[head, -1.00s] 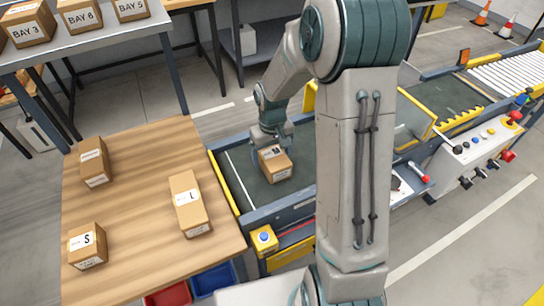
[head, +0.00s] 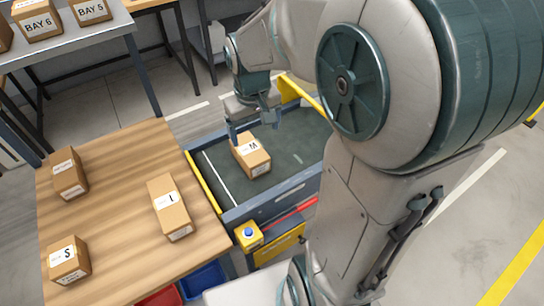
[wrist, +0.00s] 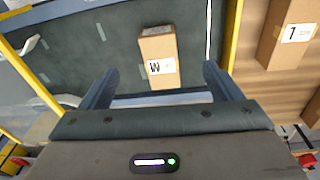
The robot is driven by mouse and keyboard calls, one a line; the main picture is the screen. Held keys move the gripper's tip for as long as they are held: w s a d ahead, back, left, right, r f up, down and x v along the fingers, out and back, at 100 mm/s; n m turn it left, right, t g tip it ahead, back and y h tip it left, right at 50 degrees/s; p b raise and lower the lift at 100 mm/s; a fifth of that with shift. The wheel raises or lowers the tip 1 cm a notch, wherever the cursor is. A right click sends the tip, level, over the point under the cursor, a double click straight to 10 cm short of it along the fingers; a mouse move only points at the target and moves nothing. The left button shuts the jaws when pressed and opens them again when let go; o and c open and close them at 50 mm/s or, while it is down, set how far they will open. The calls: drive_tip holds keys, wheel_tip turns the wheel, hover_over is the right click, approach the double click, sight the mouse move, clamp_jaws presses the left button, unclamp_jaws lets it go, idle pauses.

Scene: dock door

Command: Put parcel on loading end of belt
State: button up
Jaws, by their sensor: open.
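My gripper (head: 254,124) is open and empty, just above and behind the parcel in the head view. In the wrist view its two fingers (wrist: 161,80) are spread to either side of the parcel's near end, with a gap on both sides.
A yellow box with a blue button (head: 248,235) stands at the belt's near corner. Yellow rails edge the belt.

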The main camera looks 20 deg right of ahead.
drive_tip(key=s+r+m+t, duration=0.1)
drive_tip(key=s+r, duration=0.1)
drive_tip(key=s, duration=1)
drive_tip(key=shift+m+t, duration=0.3)
drive_tip(key=shift+s, duration=0.1)
